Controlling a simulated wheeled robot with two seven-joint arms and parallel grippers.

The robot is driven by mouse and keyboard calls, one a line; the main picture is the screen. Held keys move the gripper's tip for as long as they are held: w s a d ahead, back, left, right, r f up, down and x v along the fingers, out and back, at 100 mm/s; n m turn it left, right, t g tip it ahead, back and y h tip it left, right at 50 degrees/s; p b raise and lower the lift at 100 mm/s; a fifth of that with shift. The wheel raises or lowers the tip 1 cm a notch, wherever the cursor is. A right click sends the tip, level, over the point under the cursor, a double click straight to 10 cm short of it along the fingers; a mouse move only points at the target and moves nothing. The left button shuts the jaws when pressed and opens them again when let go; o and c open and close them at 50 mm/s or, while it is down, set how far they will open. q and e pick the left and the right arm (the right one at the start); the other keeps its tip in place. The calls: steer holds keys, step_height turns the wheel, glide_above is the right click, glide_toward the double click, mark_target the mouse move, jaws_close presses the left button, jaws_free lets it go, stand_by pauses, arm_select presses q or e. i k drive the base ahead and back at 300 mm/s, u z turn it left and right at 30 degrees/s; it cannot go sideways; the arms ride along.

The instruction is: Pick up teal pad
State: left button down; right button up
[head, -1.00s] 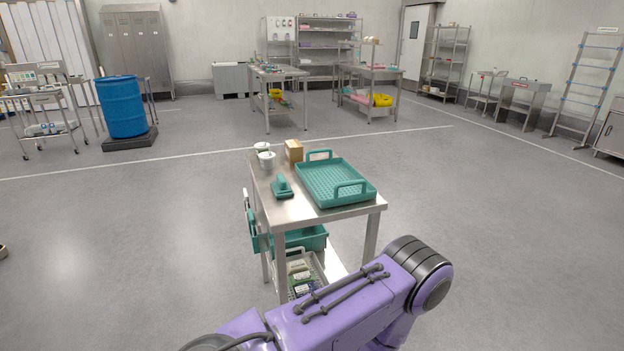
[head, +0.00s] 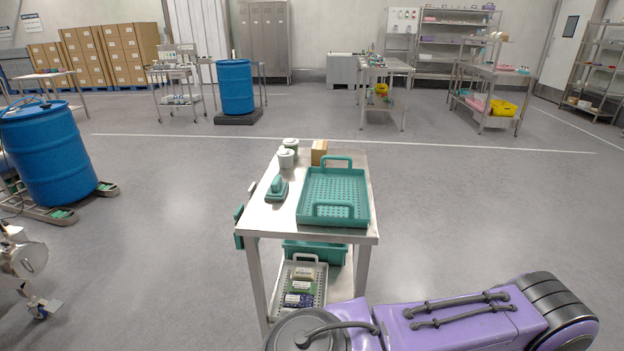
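A small teal pad with a raised handle (head: 277,189) rests on the steel top of a cart (head: 262,222), left of a teal perforated tray (head: 333,190). The tray has a raised handle at its far end and another at its near end. One of my purple arms crosses the bottom right of the head view, in front of the cart. Neither gripper is in the view.
Two white containers (head: 287,157) and a brown box (head: 319,152) stand at the cart's far end. Below are a teal bin (head: 318,252) and a grey basket (head: 291,277) with several packets. A blue drum (head: 48,155) stands at left. Open floor surrounds the cart.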

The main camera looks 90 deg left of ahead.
mark_target(277, 191)
steer(key=u, duration=2.2)
